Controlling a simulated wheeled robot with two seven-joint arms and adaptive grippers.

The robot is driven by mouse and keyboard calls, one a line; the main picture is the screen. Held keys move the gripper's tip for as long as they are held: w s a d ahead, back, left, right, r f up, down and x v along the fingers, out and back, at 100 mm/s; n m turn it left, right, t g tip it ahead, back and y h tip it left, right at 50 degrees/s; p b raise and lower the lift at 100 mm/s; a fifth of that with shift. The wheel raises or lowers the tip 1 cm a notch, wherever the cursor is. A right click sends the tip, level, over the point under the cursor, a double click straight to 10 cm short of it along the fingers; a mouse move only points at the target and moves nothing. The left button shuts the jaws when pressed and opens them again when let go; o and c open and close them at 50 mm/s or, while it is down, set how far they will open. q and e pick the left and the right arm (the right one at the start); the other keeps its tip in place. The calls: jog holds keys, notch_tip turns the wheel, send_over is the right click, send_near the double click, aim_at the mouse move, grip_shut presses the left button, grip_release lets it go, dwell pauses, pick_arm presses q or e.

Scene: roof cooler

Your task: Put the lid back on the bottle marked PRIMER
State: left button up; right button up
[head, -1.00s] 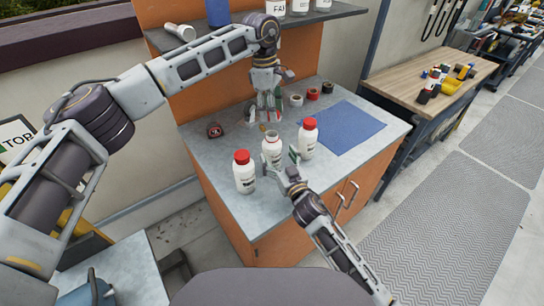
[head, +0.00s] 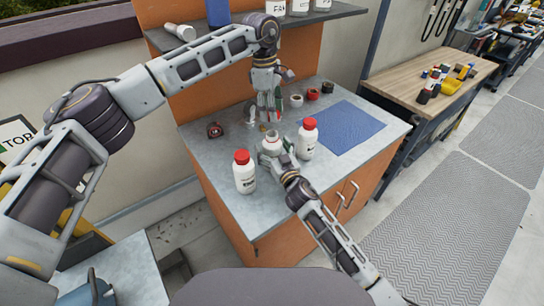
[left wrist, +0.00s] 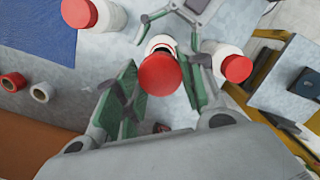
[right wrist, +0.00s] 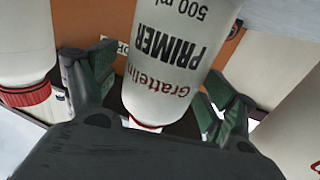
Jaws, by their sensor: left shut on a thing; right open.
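The PRIMER bottle (head: 269,146) is white and stands upright without a lid on the grey cabinet top. Its PRIMER label shows upside down in the right wrist view (right wrist: 170,55). My left gripper (head: 268,117) is above and behind it, shut on a red lid, which shows between its fingers in the left wrist view (left wrist: 160,74). The lid overlaps the bottle there, but it is apart from the bottle in the head view. My right gripper (head: 284,157) is open, low at the bottle's front right, with a finger on each side of it in the right wrist view.
Two white bottles with red caps flank it: one at left (head: 244,172), one at right (head: 307,139). Tape rolls (head: 313,93), a tape measure (head: 214,130) and a blue mat (head: 342,127) lie on the top. A shelf (head: 340,12) is above the back.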

jog(key=c, duration=1.5)
pick_arm(q)
jog(key=shift+f, duration=2.5)
pick_arm(e)
jog(key=shift+c, duration=0.2)
pick_arm(q)
jog(key=shift+f, duration=0.1)
jog(key=shift+f, duration=0.8)
jog(key=shift+f, duration=0.55)
pick_arm(e)
grip_shut()
